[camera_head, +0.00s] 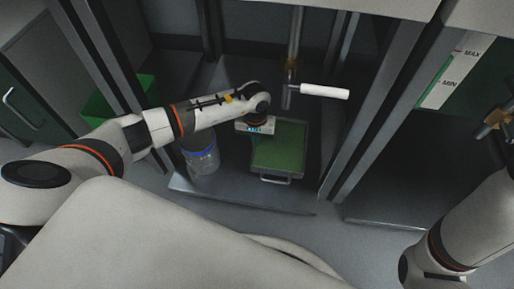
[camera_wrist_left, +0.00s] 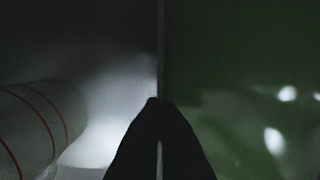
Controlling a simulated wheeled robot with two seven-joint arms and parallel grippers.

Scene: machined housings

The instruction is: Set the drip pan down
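The drip pan (camera_head: 306,150) is a shallow grey rectangular tray with a green inside and a handle on its front side. It is in the lower part of the open cabinet bay; I cannot tell whether its underside touches the bay floor. My left gripper (camera_head: 256,138) is at the pan's left wall. In the left wrist view the dark fingers (camera_wrist_left: 158,102) are closed together on the thin upright wall, with the green inside (camera_wrist_left: 235,90) to the right. The left fingertips are partly hidden in the head view.
A clear jar with a blue band (camera_head: 202,155) stands just left of the pan. A pipe (camera_head: 294,50) with a white-handled lever (camera_head: 322,91) hangs above it. Posts (camera_head: 365,115) flank the bay. A green bin (camera_head: 120,100) is at the left.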

